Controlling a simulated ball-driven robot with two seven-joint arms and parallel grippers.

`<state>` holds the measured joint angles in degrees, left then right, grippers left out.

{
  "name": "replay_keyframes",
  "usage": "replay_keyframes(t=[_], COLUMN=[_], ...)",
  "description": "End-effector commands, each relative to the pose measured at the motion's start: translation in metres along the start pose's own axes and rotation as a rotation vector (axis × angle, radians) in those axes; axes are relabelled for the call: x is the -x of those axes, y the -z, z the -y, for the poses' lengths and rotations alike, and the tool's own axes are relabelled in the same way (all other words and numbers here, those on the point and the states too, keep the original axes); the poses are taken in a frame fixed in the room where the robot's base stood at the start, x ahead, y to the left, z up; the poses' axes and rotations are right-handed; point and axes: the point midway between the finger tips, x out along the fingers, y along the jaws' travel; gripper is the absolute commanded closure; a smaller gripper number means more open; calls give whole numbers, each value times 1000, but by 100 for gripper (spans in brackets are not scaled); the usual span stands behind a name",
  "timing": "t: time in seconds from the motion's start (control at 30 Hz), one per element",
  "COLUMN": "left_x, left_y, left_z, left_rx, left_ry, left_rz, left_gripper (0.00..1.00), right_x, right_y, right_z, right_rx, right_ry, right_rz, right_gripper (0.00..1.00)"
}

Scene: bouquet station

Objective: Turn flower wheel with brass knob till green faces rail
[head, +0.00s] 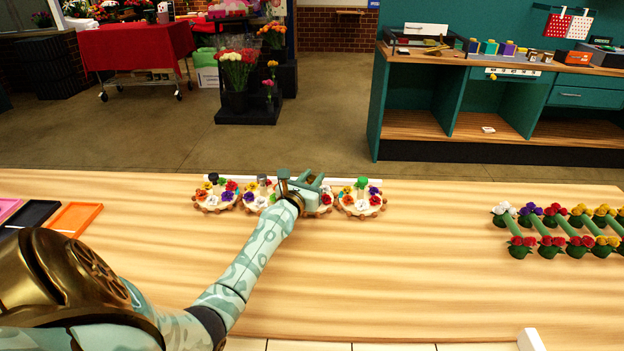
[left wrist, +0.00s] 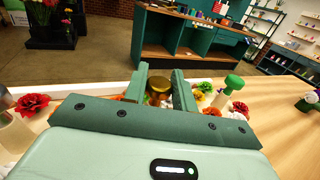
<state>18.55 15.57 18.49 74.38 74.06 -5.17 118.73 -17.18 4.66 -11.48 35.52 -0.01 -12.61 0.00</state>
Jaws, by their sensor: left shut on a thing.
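Several cream flower wheels stand in a row near the table's far edge, along a white rail (head: 345,181). The wheel with the brass knob (head: 324,209) is third from the left and mostly hidden behind my left gripper (head: 311,182). In the left wrist view the brass knob (left wrist: 158,87) sits between the two fingers, which are shut on it. Only a few of this wheel's flowers show, so I cannot tell which colour faces the rail. My right gripper is not in view.
The neighbouring wheel on the right has a green knob (head: 362,182); on the left are wheels with a grey knob (head: 262,180) and a black knob (head: 213,177). Flower-topped green racks (head: 551,226) stand at the right. An orange tray (head: 75,218) lies at the left. The table's front middle is clear.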

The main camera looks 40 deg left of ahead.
Motion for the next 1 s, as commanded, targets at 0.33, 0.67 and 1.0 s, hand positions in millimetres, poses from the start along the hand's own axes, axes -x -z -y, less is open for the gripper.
replay_keyframes(t=[0.33,0.67,1.0], left_x=[0,30,120], left_y=[0,-3,0], left_z=[0,0,0], left_rx=[0,1,0], left_ry=[-1,-1,0], left_rz=[0,-1,-2], left_gripper=[53,53,53], right_x=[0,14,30], right_y=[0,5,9], right_z=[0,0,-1], right_rx=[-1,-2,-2], right_ry=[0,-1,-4], right_rz=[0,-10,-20], right_gripper=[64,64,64])
